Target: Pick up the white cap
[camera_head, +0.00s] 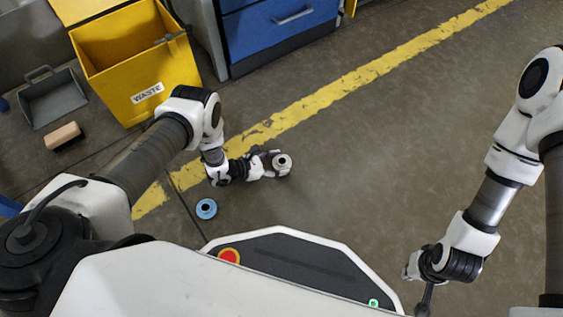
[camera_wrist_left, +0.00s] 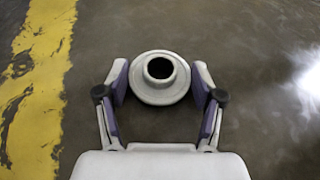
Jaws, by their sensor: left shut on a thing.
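The white cap (camera_head: 282,163) is a round ring-shaped piece with a dark hole in its centre, low over the grey floor beside the yellow line. My left gripper (camera_head: 273,163) is shut on it. In the left wrist view the white cap (camera_wrist_left: 160,78) sits upright between the two purple-padded fingers, one on each side. I cannot tell whether its underside touches the floor.
A blue ring-shaped cap (camera_head: 206,209) lies on the floor to the left of the white one. A yellow waste bin (camera_head: 150,80), a grey dustpan (camera_head: 52,97) and a tan block (camera_head: 63,136) are at upper left. A blue drawer cabinet (camera_head: 270,30) stands behind. The floor to the right is clear.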

